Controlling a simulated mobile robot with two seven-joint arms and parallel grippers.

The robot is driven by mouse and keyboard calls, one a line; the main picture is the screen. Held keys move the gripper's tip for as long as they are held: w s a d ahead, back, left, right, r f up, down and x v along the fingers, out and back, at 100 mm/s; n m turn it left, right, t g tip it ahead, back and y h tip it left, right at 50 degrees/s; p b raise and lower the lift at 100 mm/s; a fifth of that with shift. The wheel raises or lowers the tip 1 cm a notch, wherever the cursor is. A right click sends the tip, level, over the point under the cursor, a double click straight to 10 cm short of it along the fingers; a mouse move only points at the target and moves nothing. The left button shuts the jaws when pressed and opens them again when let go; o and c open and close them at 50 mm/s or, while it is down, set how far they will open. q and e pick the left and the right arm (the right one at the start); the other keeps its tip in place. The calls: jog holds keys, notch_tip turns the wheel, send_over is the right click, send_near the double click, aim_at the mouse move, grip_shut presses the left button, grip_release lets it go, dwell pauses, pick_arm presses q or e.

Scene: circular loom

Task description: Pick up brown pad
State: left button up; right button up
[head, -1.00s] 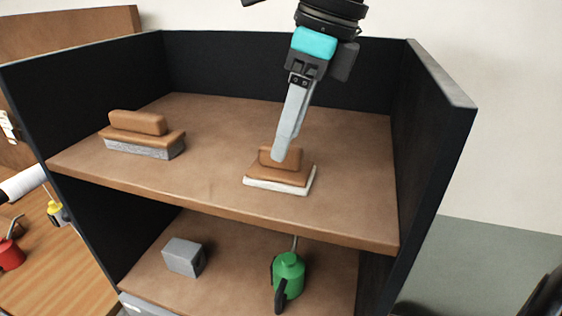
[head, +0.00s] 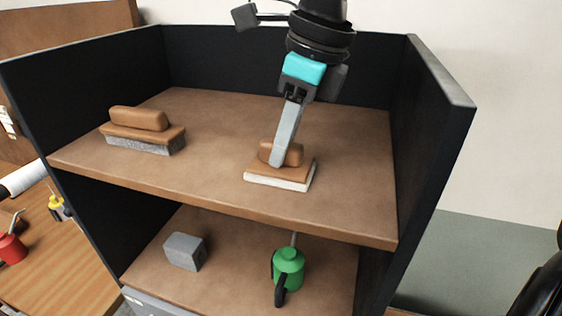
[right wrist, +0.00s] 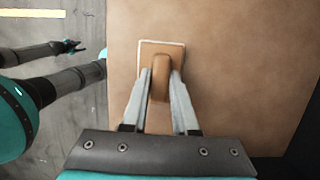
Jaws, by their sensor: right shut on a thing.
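The brown pad (head: 301,169) has a brown handle on a brown plate with a white underside. It sits on the upper shelf, right of the middle. My right gripper (head: 277,161) comes down from above with its fingers on either side of the handle. In the right wrist view the pad (right wrist: 160,48) shows from above, and the fingers of my right gripper (right wrist: 161,78) are shut on its handle. The pad looks level and rests on the shelf or very close to it.
The upper shelf (head: 220,130) has dark side walls and a dark back wall (head: 250,65). A brown brush with a grey underside (head: 142,130) sits on its left. Below are a grey block (head: 185,251) and a green oil can (head: 288,267). A red can (head: 11,249) stands far left.

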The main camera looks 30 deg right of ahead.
jog(key=shift+r, duration=0.1)
grip_shut()
jog(key=shift+w+r, duration=0.1)
jog(key=shift+r, duration=0.4)
notch_tip(320, 180, up, 19)
jog(key=shift+p, duration=0.3)
jog(key=shift+o, duration=1.4)
grip_release()
grip_shut()
jog(key=shift+f, duration=0.15)
